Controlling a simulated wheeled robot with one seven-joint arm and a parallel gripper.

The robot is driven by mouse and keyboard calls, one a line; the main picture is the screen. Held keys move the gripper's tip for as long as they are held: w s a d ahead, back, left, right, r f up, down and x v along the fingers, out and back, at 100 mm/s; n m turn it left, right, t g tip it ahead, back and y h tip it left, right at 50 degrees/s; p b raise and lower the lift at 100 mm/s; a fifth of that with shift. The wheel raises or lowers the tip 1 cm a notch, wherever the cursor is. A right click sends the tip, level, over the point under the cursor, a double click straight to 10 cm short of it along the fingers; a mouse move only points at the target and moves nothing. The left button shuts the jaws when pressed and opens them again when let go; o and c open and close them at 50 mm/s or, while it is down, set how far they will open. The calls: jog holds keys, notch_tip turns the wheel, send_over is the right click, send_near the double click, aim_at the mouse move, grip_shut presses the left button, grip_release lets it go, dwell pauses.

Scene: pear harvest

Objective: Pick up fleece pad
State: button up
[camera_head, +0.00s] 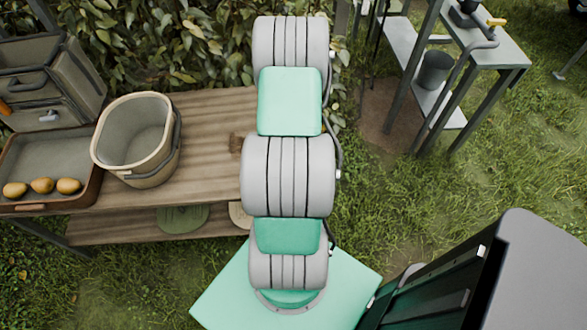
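I cannot pick out a fleece pad with certainty in the head view. A flat round green piece (183,219) lies on the bench's lower shelf, partly hidden by the bench top. A flat round beige piece (238,214) beside it is mostly hidden by my arm. I cannot tell what either is made of. My white and mint arm reaches up the middle of the picture across the right end of the bench. My gripper does not show.
A wooden bench (211,135) holds a cream bucket (134,137) and a tray (60,207) with three yellow pears (42,185). A grey bag-like container (60,85) stands behind. A metal stand (505,55) with a dark pot (435,69) is right. Grass (410,195) between is open.

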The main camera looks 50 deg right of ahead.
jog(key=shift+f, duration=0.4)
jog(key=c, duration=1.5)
